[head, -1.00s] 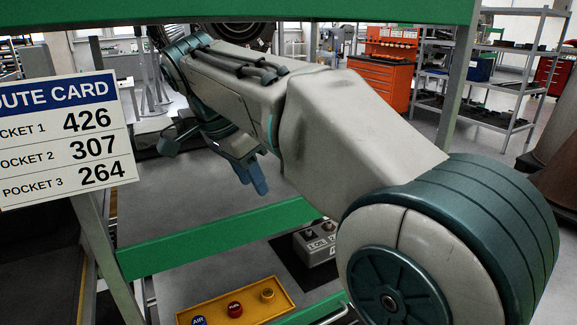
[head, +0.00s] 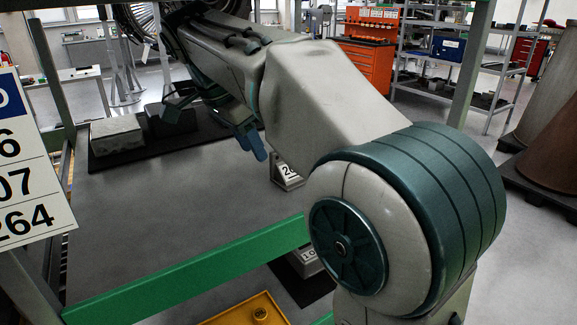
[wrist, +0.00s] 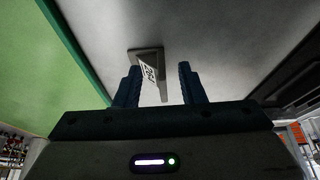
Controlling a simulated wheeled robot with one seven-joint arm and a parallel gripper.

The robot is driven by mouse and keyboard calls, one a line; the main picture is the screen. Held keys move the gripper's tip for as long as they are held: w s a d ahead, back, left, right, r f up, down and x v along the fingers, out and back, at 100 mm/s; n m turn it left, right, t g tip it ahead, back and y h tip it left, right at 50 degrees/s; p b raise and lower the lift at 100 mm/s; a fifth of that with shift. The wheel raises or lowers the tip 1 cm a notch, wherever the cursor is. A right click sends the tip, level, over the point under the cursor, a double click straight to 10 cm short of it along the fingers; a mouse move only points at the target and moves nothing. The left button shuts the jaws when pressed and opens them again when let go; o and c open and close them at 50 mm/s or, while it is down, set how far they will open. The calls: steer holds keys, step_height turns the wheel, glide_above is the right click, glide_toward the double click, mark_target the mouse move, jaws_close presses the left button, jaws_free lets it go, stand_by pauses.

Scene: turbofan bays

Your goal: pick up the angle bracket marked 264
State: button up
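An angle bracket (head: 287,172) stands on the grey table, partly hidden behind my arm. Its white label shows what looks like "26", with the rest covered. In the wrist view the bracket (wrist: 147,59) lies beyond and between my fingers, its label seen at a steep slant and hard to read. My gripper (head: 251,142) hangs over the table, up and left of the bracket in the head view. In the wrist view my gripper (wrist: 159,82) has its two dark blue fingers apart with nothing held between them.
The grey table (head: 170,215) has a green front rail (head: 200,278) and much bare surface. A grey block (head: 117,135) sits on a dark mat at the back left.

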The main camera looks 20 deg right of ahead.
steer(key=shift+w+d, duration=0.25)
steer(key=shift+d, duration=0.25)
steer(key=shift+w+d, duration=0.2)
steer(key=shift+d, duration=0.25)
steer(key=d, duration=0.1)
steer(key=w+d, duration=0.1)
steer(key=d, duration=0.2)
steer(key=shift+w+f, duration=0.15)
steer(key=shift+w, duration=0.2)
steer(key=shift+d+f, duration=0.25)
steer(key=shift+f, duration=0.45)
steer(key=shift+w+d+f, duration=0.15)
steer(key=shift+f, duration=0.45)
jaws_close()
